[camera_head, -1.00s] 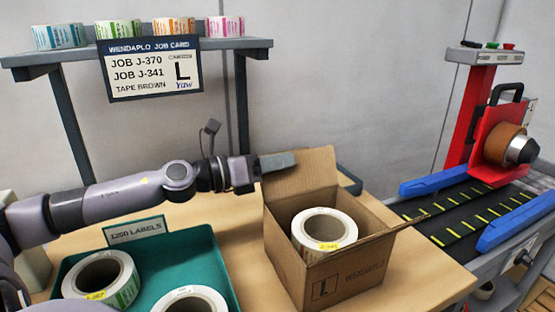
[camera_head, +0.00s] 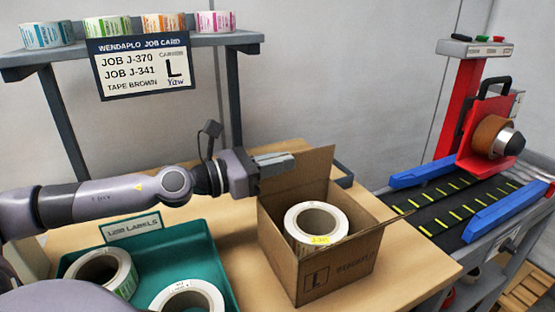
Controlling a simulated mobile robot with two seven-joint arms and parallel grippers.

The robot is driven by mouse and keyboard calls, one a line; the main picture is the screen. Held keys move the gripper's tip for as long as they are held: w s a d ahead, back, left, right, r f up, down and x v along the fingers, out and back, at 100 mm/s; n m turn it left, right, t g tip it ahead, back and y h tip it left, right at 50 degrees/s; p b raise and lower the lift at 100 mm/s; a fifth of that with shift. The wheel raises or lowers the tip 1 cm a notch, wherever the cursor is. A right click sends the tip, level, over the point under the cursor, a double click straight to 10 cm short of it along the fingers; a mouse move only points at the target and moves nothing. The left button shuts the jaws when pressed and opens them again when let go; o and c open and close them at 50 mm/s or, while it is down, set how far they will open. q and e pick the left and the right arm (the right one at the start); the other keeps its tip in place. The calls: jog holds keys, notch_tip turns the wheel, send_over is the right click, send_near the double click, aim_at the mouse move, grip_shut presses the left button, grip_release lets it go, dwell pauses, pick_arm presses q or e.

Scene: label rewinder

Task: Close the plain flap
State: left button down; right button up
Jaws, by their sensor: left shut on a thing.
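An open cardboard box (camera_head: 345,270) stands on the wooden table, with a label roll (camera_head: 318,224) inside. Its back flap (camera_head: 312,178) stands upright and shows no print. Another flap (camera_head: 392,207) sticks outward on the right side. My left gripper (camera_head: 278,160) is at the upper left part of the back flap, its fingers shut across the flap's top edge. The exact contact at the fingertips is hard to see. My right gripper is out of view.
A teal tray (camera_head: 209,262) with label rolls (camera_head: 186,300) lies left of the box. A shelf (camera_head: 225,40) with small rolls and a job card (camera_head: 145,68) is behind. A conveyor (camera_head: 440,208) with blue rails and a red tape head (camera_head: 478,130) stands right.

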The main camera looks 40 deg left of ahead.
aim_at(258, 200)
pick_arm(q)
jog(key=c, duration=1.3)
grip_release()
jog(key=shift+s+f, duration=0.1)
jog(key=shift+s, duration=0.1)
jog(key=shift+s+a, duration=0.3)
jog(key=shift+s, duration=0.15)
jog(key=shift+v, duration=2.85)
